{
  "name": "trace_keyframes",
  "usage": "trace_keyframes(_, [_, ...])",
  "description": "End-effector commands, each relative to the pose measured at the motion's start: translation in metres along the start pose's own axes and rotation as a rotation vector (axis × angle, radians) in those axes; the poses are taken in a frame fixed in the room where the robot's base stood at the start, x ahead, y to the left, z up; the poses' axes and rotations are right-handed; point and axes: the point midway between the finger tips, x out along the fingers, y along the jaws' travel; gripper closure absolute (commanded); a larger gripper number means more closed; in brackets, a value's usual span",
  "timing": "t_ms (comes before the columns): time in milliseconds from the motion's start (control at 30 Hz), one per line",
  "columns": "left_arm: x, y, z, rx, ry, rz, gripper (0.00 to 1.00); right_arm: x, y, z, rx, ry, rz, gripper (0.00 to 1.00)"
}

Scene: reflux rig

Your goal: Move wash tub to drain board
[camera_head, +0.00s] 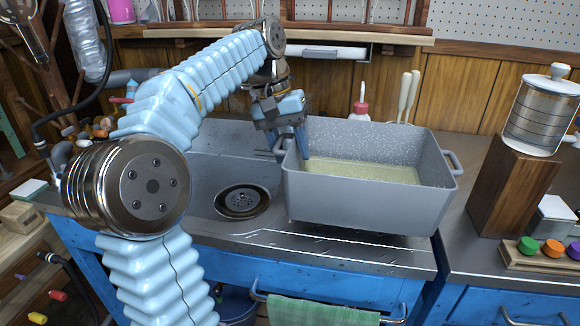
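The wash tub (365,200) is a grey speckled rectangular basin with a handle at each end and pale yellowish liquid inside. It is right of centre, over the steel counter; I cannot tell whether it rests there or is slightly raised. My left gripper (288,150) points down at the tub's left end, by the left handle (279,147). One blue finger reaches inside the left wall. The other finger is partly hidden, so its grip is unclear. The right handle (451,160) is free. A ridged steel surface, perhaps the drain board (330,248), shows in front of and below the tub.
A round drain (243,201) is left of the tub. A wooden block (512,187) with a glass canister (540,110) stands at right, near coloured knobs (552,248). A red-capped bottle (361,105) is behind the tub. A green towel (320,312) hangs in front.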

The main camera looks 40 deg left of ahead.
Motion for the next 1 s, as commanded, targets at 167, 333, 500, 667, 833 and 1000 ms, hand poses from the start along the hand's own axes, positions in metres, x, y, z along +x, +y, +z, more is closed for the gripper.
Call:
trace_keyframes(167, [0.011, -0.005, -0.011, 0.001, 0.003, 0.004, 1.00, 0.001, 0.001, 0.000, 0.001, 0.001, 0.001, 1.00])
trace_keyframes(333, [0.016, -0.008, -0.015, 0.001, 0.002, 0.003, 1.00, 0.001, 0.002, -0.001, 0.001, 0.001, 0.001, 1.00])
trace_keyframes(500, [0.032, -0.014, -0.019, 0.001, 0.000, 0.002, 1.00, 0.005, 0.004, -0.001, 0.002, 0.003, 0.002, 1.00])
trace_keyframes(667, [0.049, -0.019, -0.019, 0.000, 0.001, 0.003, 1.00, 0.008, 0.007, -0.002, 0.004, 0.005, 0.005, 1.00])
trace_keyframes(833, [0.050, -0.019, -0.020, 0.001, 0.003, 0.002, 1.00, 0.008, 0.007, -0.002, 0.005, 0.005, 0.005, 1.00])
trace_keyframes(1000, [0.051, -0.020, -0.020, 0.000, 0.000, -0.001, 0.37, 0.008, 0.007, -0.002, 0.005, 0.005, 0.005, 1.00])
